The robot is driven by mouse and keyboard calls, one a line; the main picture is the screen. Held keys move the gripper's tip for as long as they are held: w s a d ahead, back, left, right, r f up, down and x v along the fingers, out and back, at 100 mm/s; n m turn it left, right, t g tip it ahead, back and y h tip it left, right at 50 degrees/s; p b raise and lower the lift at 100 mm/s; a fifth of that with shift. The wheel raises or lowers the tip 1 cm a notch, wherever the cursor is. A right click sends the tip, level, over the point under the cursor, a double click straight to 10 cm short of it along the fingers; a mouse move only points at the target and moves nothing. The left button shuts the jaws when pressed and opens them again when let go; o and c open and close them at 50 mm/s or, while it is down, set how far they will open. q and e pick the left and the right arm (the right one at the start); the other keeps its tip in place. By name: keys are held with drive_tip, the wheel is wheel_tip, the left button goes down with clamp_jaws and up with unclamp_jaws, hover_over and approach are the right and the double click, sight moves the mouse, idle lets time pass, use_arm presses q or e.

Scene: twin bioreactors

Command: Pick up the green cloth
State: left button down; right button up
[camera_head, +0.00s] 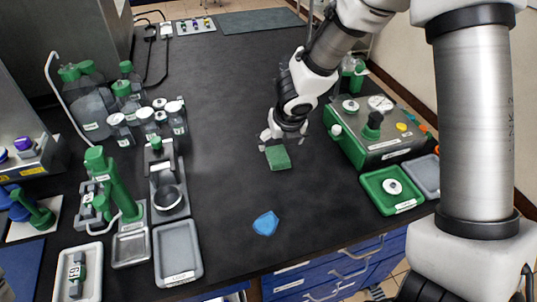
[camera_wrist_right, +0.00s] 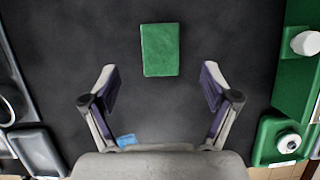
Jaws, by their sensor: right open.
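The green cloth (camera_head: 278,158) is a small flat rectangle lying on the dark bench top, right of the middle of the head view. In the right wrist view the green cloth (camera_wrist_right: 160,50) lies ahead of the fingertips, centred between them. My right gripper (camera_head: 282,137) is just behind and above the cloth in the head view. In the wrist view my right gripper (camera_wrist_right: 160,82) is open, with its fingers wide apart and nothing between them. My left gripper is not in view.
A blue cloth (camera_head: 266,223) lies nearer the front edge. A green-and-grey device (camera_head: 372,135) and a green tray (camera_head: 391,190) stand at right. Bottles (camera_head: 92,105), a green-handled tool (camera_head: 110,185) and a grey tray (camera_head: 177,252) stand at left. The bench around the green cloth is clear.

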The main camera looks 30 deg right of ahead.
sight(279, 156)
drive_tip(key=shift+s+f+b, duration=0.1)
drive_tip(key=shift+f+b, duration=0.35)
drive_tip(key=shift+f, duration=0.5)
drive_tip(key=b+x, duration=0.1)
drive_tip(key=x, duration=0.3)
drive_tip(key=shift+f+b, duration=0.3)
drive_tip(key=shift+b, duration=0.05)
drive_tip(key=shift+w+d+f, duration=0.15)
drive_tip(key=shift+w, duration=0.15)
drive_tip(key=shift+s+r, duration=0.15)
drive_tip(key=shift+r, duration=0.05)
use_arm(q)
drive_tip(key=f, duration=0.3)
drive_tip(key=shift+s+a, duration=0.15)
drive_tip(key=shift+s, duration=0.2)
use_arm(e)
drive_tip(key=shift+s, duration=0.1)
drive_tip(key=c, duration=1)
